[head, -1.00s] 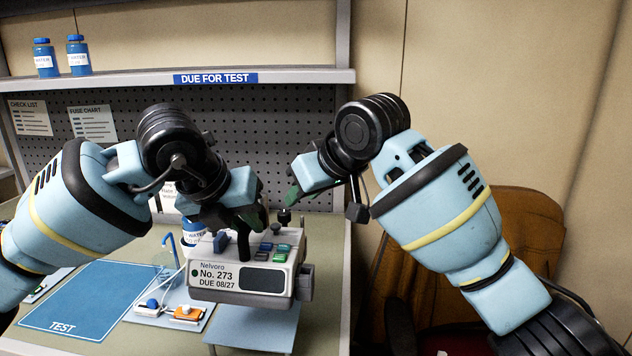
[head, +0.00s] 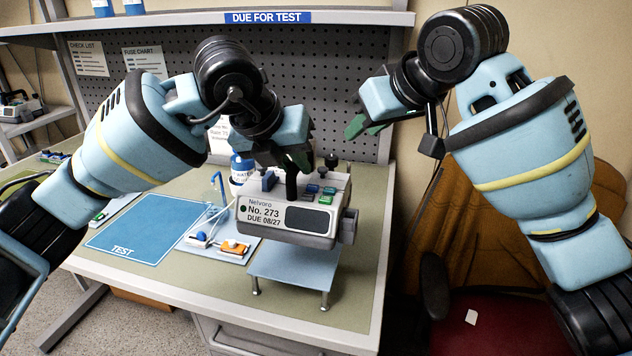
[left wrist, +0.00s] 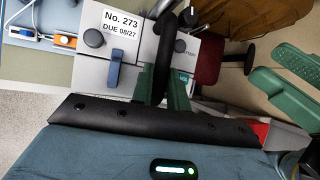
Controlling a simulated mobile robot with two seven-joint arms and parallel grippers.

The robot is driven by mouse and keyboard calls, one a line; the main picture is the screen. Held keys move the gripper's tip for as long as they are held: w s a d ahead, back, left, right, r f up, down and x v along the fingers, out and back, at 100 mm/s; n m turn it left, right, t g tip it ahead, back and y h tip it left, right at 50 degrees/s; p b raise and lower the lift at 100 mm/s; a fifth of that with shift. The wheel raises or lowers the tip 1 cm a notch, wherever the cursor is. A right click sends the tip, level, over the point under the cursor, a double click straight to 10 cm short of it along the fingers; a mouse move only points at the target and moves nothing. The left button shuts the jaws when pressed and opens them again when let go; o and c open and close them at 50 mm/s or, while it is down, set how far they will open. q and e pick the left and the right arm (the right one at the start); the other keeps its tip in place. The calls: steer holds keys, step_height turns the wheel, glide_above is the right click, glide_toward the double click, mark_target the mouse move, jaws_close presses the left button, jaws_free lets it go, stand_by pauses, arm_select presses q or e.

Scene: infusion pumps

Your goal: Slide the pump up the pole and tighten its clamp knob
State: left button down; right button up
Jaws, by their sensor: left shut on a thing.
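The pump (head: 290,218), a white box labelled Nelvoro No. 273, is over a small blue-topped stand (head: 290,271); I cannot tell whether it touches it. My left gripper (head: 294,160) is shut on the pump's upright black handle (head: 291,185). The left wrist view shows green fingers (left wrist: 166,88) around this handle. A black knob (head: 331,160) stands behind the pump and another dark knob (head: 349,226) is at its right side; I cannot tell which is the clamp knob. My right gripper (head: 366,127) is open and empty, above and right of the pump. I cannot make out the pole.
A blue TEST mat (head: 130,228) and a tray with an orange plug (head: 235,248) lie left of the pump. A bottle (head: 241,168) stands behind it. A shelf (head: 345,18) crosses above. A red chair (head: 490,318) with a brown jacket is at the right.

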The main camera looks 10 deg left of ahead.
arm_select(q)
steer(key=shift+r, duration=0.2)
steer(key=c, duration=1.3)
jaws_free()
steer(key=shift+f, duration=0.1)
steer(key=shift+s, duration=0.1)
steer(key=v, duration=0.8)
steer(key=shift+f, duration=0.1)
